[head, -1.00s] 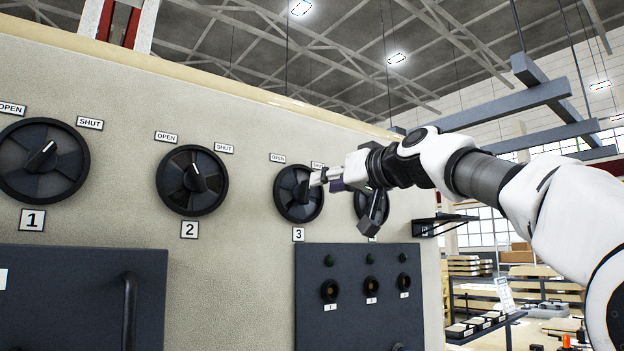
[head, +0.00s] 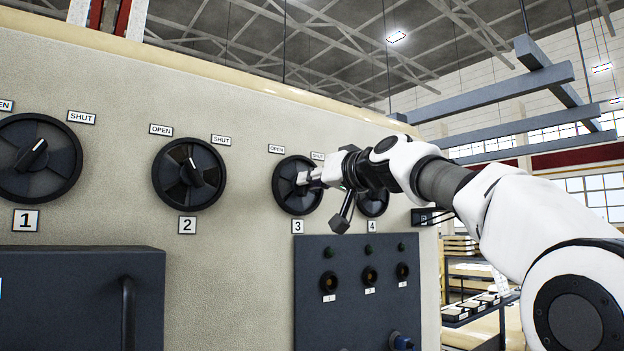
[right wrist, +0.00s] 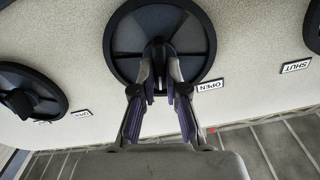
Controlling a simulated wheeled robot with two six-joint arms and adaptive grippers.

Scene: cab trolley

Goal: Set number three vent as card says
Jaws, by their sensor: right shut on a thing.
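Number three vent (head: 283,193) is a round black dial on the beige panel, with a "3" plate (head: 298,227) below it. Its OPEN label (head: 276,149) is at upper left and its SHUT label (head: 317,156) at upper right, partly covered by my gripper. My right gripper (head: 306,178) is shut on the dial's raised knob. In the right wrist view, both fingers (right wrist: 161,75) lie either side of the knob (right wrist: 158,52), and the dial (right wrist: 200,35) appears upside down. The knob's exact setting is largely hidden in the head view. My left gripper is out of view.
Vent two (head: 189,176) and vent one (head: 40,157) are to the left; vent four (head: 373,203) is close right, partly behind my wrist. A dark control box (head: 350,320) projects below. A small white sheet (head: 501,282) stands at lower right, its writing unreadable.

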